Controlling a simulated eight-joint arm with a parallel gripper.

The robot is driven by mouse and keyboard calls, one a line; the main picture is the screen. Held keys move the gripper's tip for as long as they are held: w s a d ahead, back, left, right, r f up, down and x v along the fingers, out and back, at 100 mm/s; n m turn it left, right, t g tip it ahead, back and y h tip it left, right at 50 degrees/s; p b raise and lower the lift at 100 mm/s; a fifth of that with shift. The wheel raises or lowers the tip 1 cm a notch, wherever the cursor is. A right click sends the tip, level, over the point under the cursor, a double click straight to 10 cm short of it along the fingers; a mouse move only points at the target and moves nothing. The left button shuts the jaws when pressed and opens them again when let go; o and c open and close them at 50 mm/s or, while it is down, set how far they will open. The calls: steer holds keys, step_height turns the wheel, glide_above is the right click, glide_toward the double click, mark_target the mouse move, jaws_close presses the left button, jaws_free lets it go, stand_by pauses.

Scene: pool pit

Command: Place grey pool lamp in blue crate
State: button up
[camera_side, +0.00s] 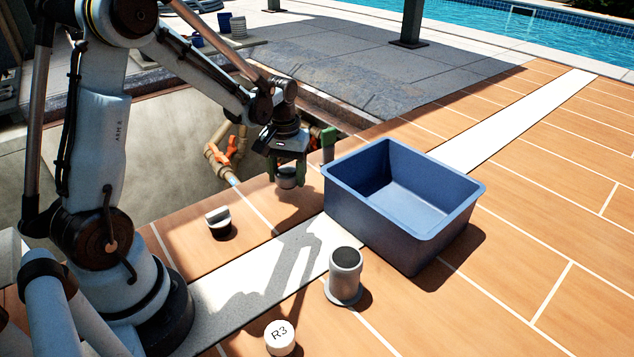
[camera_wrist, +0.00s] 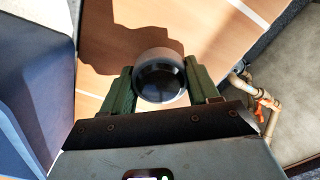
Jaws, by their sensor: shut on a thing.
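The grey pool lamp (camera_side: 289,180) is a short round grey body. In the wrist view the lamp (camera_wrist: 161,78) shows a grey rim around a dark, glassy face. My gripper (camera_side: 287,173) is shut on it, with one green finger on each side; the gripper also shows in the wrist view (camera_wrist: 163,88). The lamp appears held above the tiled deck, with shadow apart from it. The blue crate (camera_side: 340,212) stands open on the deck, right of my gripper in the side view. Its visible interior looks empty. In the wrist view the crate (camera_wrist: 38,50) fills the left edge.
A white and black cap-like piece (camera_side: 218,217) lies left of the pale strip. A grey flanged pipe piece (camera_side: 346,272) stands in front of the crate, near a white round piece marked R3 (camera_side: 280,337). Behind my gripper is the open pit with orange-fitted pipes (camera_side: 222,152).

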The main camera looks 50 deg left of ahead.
step_height(320, 180, up, 8)
steer(key=shift+r, duration=0.1)
step_height(320, 180, up, 5)
steer(key=m, duration=0.7)
glide_above(416, 218)
steer(key=s+d, duration=0.2)
steer(key=s, duration=0.1)
step_height(416, 218, down, 4)
steer(key=f, duration=1)
steer(key=shift+s+a+f, duration=0.1)
steer(key=shift+s+f, duration=0.05)
steer(key=shift+s, duration=0.1)
steer(key=shift+f, duration=0.15)
steer(key=o, duration=1.2)
steer(key=shift+c, duration=0.2)
